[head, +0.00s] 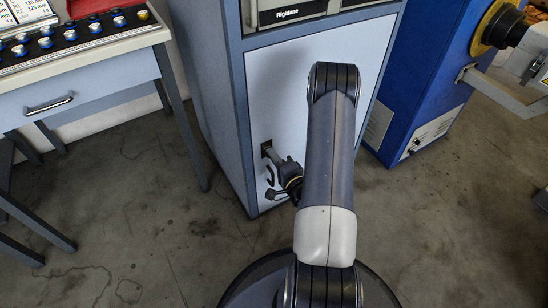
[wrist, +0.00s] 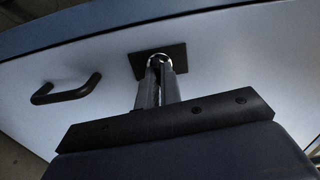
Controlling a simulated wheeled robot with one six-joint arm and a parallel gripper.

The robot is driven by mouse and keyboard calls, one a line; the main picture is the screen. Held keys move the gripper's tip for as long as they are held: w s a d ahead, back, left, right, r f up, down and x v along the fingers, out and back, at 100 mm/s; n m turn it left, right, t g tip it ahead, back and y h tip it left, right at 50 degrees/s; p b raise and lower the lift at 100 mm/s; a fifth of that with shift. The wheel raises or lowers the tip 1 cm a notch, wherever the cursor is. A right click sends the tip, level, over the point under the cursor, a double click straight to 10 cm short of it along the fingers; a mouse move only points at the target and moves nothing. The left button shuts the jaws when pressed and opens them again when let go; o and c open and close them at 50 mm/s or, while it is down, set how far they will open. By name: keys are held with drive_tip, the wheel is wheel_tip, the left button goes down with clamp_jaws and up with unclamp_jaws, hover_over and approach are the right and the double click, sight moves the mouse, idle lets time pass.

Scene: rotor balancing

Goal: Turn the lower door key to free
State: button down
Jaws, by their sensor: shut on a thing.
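The lower door (head: 285,110) is the pale front panel of the grey-blue cabinet, and it looks closed. My gripper (head: 272,156) is at the door's left side, level with the dark lock plate (head: 265,147). In the wrist view my gripper (wrist: 158,72) points at the lock plate (wrist: 178,57), its two fingers close together. They are shut on the door key (wrist: 159,57), of which only a small bright rounded part shows at the fingertips. The fingers hide the rest, so I cannot tell which way the key is turned.
A dark door handle (wrist: 66,92) stands out left of the lock in the wrist view; it sits just below the lock in the head view (head: 270,176). A workbench (head: 85,75) stands at the left, a blue machine (head: 430,70) at the right. The floor between bench and cabinet is clear.

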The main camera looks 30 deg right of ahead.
drive_tip(key=shift+m, duration=0.7)
drive_tip(key=c, duration=1.6)
unclamp_jaws()
drive_tip(key=s+p, duration=0.1)
drive_tip(key=s, duration=0.9)
drive_tip(key=shift+s+d, duration=0.25)
drive_tip(key=shift+s, duration=0.15)
drive_tip(key=shift+w, duration=0.15)
drive_tip(key=shift+w+a+b, duration=0.2)
drive_tip(key=shift+w+b, duration=0.35)
drive_tip(key=shift+w, duration=4.75)
